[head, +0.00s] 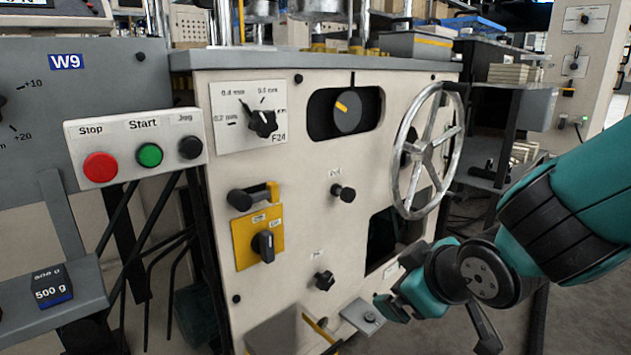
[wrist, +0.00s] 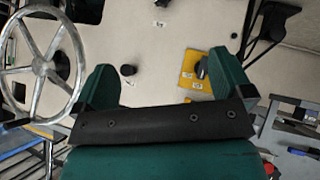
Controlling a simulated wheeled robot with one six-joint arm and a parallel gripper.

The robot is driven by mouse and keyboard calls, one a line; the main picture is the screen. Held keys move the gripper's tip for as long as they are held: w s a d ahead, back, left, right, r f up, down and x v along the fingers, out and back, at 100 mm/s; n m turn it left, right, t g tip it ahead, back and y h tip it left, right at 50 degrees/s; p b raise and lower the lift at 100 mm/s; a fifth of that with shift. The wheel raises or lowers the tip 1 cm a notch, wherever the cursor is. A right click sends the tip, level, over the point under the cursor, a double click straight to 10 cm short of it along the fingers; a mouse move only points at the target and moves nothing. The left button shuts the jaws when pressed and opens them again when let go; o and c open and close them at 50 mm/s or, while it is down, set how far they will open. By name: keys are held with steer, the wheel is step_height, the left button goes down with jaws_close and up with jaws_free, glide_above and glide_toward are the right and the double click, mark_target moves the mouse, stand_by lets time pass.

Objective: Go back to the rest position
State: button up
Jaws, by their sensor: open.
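My gripper (head: 392,303) is low in front of the cream machine panel (head: 300,240), at the lower right of the head view. The teal arm reaches in from the right edge.
The spoked handwheel (head: 430,150) stands out from the panel above my gripper. A yellow switch plate (head: 246,250) and black knob (head: 324,280) are to its left. A metal bracket (head: 362,317) is close beside the fingers. A Stop/Start box (head: 133,147) is further left.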

steer(key=s+d+r+m+g+y+p, duration=0.1)
steer(key=s+r+g+p, duration=0.1)
steer(key=s+r+g, duration=0.45)
steer(key=s+r+m+g+p, duration=0.1)
steer(key=s+r+g+p, duration=0.15)
steer(key=s, duration=0.75)
step_height(320, 180, up, 39)
steer(key=s+p, duration=0.1)
steer(key=p, duration=3.6)
steer(key=shift+s, duration=0.25)
steer(key=shift+f, duration=0.1)
